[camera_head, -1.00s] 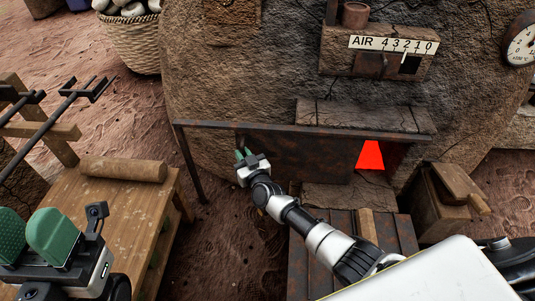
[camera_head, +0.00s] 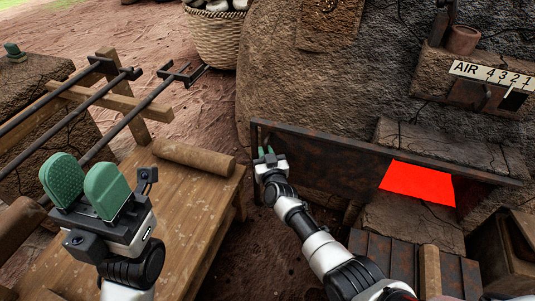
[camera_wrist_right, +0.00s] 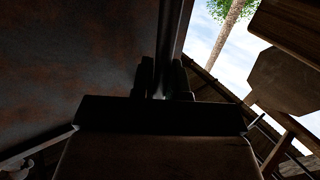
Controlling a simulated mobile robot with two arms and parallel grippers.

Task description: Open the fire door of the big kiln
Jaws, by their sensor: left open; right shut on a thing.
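The fire door (camera_head: 330,158) of the big kiln (camera_head: 345,75) is a dark rusty plate hanging below a long horizontal rail (camera_head: 350,143). It stands to the left of the glowing red fire opening (camera_head: 418,183), which shows wide. My right gripper (camera_head: 268,155) is at the door's left end, shut on what looks like the door's handle or edge; the fingers hide the exact part. In the right wrist view the dark fingers (camera_wrist_right: 162,80) close on a thin upright bar, beside the rusty plate (camera_wrist_right: 70,70). My left gripper (camera_head: 85,188) is open and empty, above the wooden table.
The wooden table (camera_head: 185,210) bears a rolled log (camera_head: 193,158). Long iron tools (camera_head: 105,105) rest on a wooden rack at left. A basket (camera_head: 220,38) stands behind. An air slide with a number plate (camera_head: 490,74) is on the kiln above the opening.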

